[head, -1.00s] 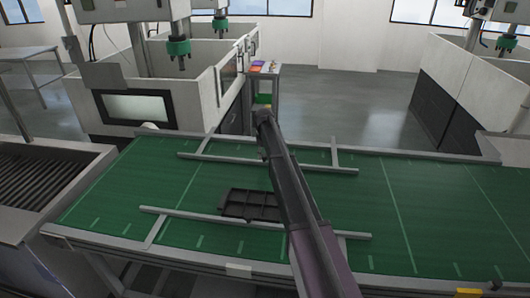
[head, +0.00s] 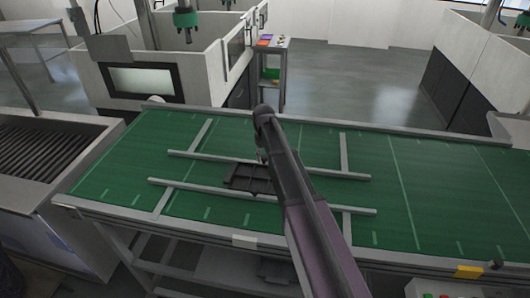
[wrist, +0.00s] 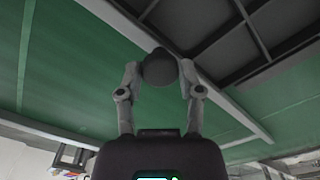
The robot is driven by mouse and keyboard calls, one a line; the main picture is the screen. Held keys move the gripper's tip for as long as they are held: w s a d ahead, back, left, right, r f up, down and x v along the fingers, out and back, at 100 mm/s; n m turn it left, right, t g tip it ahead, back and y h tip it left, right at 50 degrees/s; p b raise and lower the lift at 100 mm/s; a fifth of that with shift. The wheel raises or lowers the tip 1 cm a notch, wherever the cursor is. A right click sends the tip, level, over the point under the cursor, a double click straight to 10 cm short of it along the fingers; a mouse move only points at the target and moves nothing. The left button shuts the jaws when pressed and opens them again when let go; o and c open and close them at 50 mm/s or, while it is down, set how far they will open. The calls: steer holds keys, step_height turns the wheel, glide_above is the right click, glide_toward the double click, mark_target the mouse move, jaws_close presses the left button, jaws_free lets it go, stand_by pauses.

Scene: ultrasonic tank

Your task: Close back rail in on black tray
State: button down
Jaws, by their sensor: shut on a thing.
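The black tray (head: 243,177), with divided compartments, lies on the green belt between two grey rails. The back rail (head: 200,157) runs along its far side, very close to it; I cannot tell if they touch. The front rail (head: 190,186) runs along its near side. In the wrist view my gripper (wrist: 160,78) is shut on a dark round knob (wrist: 160,66) at the back rail (wrist: 225,103). The tray (wrist: 255,45) shows just past that rail. In the head view my arm hides the gripper and part of the tray's right end.
Crossbars (head: 344,153) meet the rails at both ends. The green belt (head: 430,200) is clear to the right. A white machine enclosure (head: 205,75) stands behind at left, and a roller conveyor (head: 45,150) is at far left.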

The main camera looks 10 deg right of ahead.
steer(key=shift+c, duration=1.3)
jaws_free()
steer(key=shift+d, duration=0.1)
steer(key=shift+w, duration=0.15)
